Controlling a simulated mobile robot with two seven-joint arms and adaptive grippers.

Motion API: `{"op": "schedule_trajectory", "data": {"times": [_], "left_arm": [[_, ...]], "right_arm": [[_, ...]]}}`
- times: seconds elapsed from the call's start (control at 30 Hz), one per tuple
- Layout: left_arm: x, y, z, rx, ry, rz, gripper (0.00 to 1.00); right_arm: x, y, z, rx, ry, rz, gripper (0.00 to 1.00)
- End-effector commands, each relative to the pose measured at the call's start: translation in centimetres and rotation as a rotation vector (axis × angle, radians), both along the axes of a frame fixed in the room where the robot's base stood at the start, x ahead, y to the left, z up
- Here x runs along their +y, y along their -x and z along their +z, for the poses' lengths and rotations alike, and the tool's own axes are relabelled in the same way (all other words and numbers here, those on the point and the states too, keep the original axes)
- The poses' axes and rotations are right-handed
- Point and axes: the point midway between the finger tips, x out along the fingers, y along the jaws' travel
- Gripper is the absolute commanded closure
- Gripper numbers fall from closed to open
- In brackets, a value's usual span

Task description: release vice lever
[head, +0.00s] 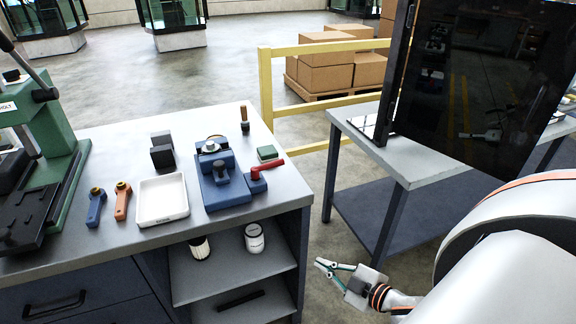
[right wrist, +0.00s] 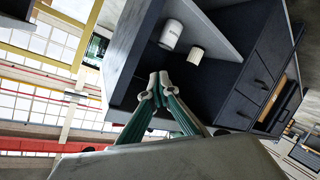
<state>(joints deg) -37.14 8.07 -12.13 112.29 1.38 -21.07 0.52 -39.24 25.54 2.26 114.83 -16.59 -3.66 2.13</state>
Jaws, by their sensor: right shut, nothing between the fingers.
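The blue vice (head: 212,190) stands on the grey workbench (head: 110,150), near its right edge. In the right wrist view the closed fingertips (right wrist: 158,80) point toward the open shelves under the bench. The vice and lever do not show in that view. My left gripper is not in view.
A white tray (head: 162,214), blue and orange handled tools (head: 96,208) and a green press (head: 55,130) are on the bench. White containers (head: 254,238) stand on the shelf below. A second table (head: 420,165) with a dark screen (head: 475,80) is at right. A yellow rail (head: 267,90) stands behind.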

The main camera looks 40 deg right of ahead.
Motion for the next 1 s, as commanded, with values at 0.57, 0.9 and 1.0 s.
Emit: {"op": "schedule_trajectory", "data": {"times": [0.57,0.9,1.0], "left_arm": [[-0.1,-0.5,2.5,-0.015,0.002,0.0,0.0],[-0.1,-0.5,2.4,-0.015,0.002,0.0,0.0],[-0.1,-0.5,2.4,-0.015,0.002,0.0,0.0]], "right_arm": [[-5.0,-6.5,23.9,-0.423,0.645,0.581,1.0],[-4.9,-6.6,23.9,-0.424,0.647,0.584,1.0],[-4.7,-6.9,23.9,-0.426,0.646,0.584,1.0]]}}
